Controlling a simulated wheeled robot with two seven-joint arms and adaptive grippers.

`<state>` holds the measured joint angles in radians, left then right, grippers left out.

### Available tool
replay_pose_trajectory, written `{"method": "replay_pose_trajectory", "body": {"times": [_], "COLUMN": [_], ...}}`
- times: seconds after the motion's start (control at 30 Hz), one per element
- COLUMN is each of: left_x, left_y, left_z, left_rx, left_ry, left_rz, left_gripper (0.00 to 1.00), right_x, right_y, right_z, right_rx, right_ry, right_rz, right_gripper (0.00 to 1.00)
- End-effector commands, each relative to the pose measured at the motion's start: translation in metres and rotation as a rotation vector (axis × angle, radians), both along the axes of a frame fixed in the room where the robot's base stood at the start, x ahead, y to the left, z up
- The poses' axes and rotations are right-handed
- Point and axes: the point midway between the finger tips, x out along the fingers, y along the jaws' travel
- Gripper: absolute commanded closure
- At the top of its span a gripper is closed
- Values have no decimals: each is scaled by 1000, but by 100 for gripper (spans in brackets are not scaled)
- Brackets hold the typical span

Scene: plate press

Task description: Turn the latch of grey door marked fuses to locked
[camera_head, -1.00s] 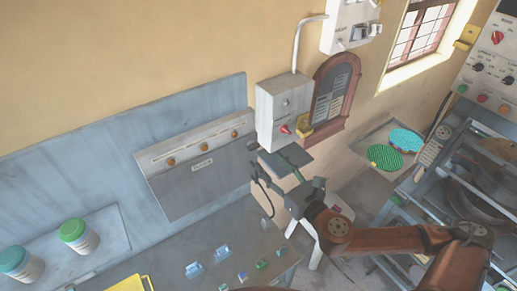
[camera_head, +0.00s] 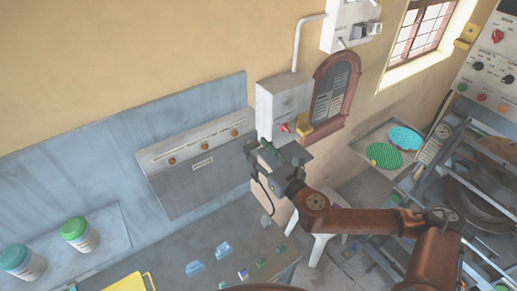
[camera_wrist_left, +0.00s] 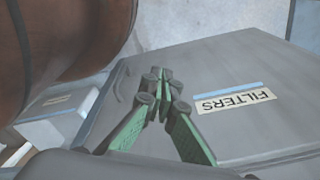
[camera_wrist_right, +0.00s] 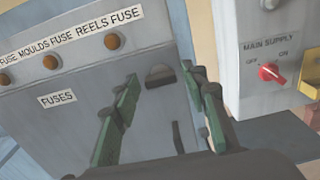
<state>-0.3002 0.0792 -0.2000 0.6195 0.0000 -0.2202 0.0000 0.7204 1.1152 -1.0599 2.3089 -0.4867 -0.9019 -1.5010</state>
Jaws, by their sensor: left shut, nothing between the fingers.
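The grey door marked FUSES (camera_head: 205,180) hangs below a panel of orange knobs; its label shows in the right wrist view (camera_wrist_right: 57,98). A dark, half-round piece (camera_wrist_right: 160,76), apparently the latch, sits near the door's right side. My right gripper (camera_wrist_right: 165,82) is open, with one green-padded finger on each side of this piece; I cannot tell whether they touch it. In the head view my right gripper (camera_head: 278,153) is at the door's right edge and hides the latch. My left gripper (camera_wrist_left: 163,84) is shut and empty over a grey lid marked FILTERS (camera_wrist_left: 235,98).
A main supply box (camera_head: 283,105) with a red switch (camera_wrist_right: 270,72) and a yellow block (camera_wrist_right: 311,75) stands close right of my right gripper. Small clips (camera_head: 224,249) lie on the bench below.

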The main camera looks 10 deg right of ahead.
Motion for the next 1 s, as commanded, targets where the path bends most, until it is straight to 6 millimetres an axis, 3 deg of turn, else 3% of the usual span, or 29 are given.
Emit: {"method": "replay_pose_trajectory", "body": {"times": [0.5,1.0], "left_x": [1,1], "left_y": [0,0], "left_z": [0,6], "left_rx": [0,1], "left_ry": [-1,-2], "left_rz": [0,0], "left_gripper": [100,100], "right_x": [0,1], "right_y": [-1,-1], "right_z": [0,1], "right_rx": [0,152], "right_ry": [0,61], "right_rz": [-1,-3], "right_gripper": [96,96]}}
